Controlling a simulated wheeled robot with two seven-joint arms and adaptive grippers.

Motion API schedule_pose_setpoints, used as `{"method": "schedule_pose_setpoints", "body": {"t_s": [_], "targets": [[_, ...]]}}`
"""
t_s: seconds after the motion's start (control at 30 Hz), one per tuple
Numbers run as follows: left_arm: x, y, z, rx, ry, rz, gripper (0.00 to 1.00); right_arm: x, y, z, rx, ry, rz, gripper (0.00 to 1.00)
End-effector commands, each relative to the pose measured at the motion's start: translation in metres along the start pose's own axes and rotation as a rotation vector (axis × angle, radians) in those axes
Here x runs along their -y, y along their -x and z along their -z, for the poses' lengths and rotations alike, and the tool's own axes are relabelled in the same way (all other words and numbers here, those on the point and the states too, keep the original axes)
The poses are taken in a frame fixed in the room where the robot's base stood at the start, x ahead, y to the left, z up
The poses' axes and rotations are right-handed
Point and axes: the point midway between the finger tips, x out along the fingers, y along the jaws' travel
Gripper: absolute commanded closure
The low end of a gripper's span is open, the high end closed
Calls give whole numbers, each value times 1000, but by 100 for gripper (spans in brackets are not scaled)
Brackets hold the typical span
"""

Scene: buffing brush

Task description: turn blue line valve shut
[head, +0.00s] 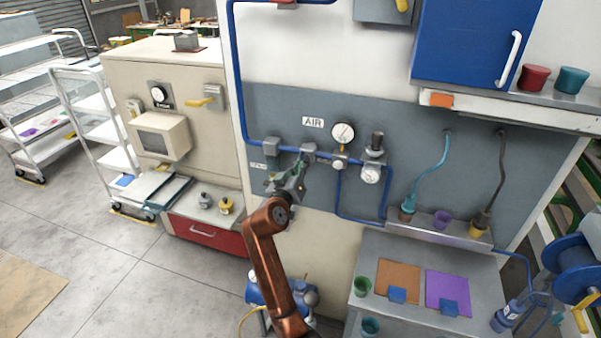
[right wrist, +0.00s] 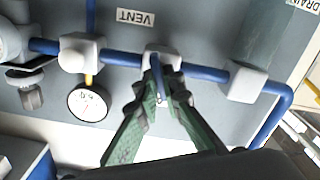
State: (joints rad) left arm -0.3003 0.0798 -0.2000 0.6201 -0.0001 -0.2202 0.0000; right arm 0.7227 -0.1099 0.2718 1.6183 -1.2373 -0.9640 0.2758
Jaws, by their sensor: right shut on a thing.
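The blue line (head: 230,80) runs down the panel and then right through grey fittings. A grey valve body (head: 308,150) sits on it below the AIR label, and also shows in the right wrist view (right wrist: 160,58). A short blue lever (right wrist: 157,76) sticks out from that body toward my gripper. My right gripper (head: 303,162) is at the valve. In the right wrist view its green fingers (right wrist: 162,92) close around the blue lever; the fingers partly hide it. The lever's angle is hard to tell in the head view. My left gripper is not in view.
A round gauge (head: 343,132) and a regulator (head: 372,172) are right of the valve. A grey fitting (head: 271,148) is on the pipe to its left. A shelf with colored cups (head: 440,222) stands lower right. A beige cabinet (head: 185,85) stands left.

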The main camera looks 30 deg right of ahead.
Motion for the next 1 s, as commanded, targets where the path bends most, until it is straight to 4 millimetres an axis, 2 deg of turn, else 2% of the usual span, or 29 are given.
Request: {"method": "schedule_pose_setpoints", "body": {"t_s": [0.03,0.1,0.4,0.7,1.0], "targets": [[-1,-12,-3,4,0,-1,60,3,-1,-7,4,-44,-1,100],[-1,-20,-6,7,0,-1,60,3,-1,-7,4,-105,-1,100],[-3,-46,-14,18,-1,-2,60,2,-1,-6,6,-323,0,100],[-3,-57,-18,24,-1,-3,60,2,-1,-4,7,-439,1,100],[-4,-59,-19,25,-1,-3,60,2,-1,-3,7,-466,1,100]]}}
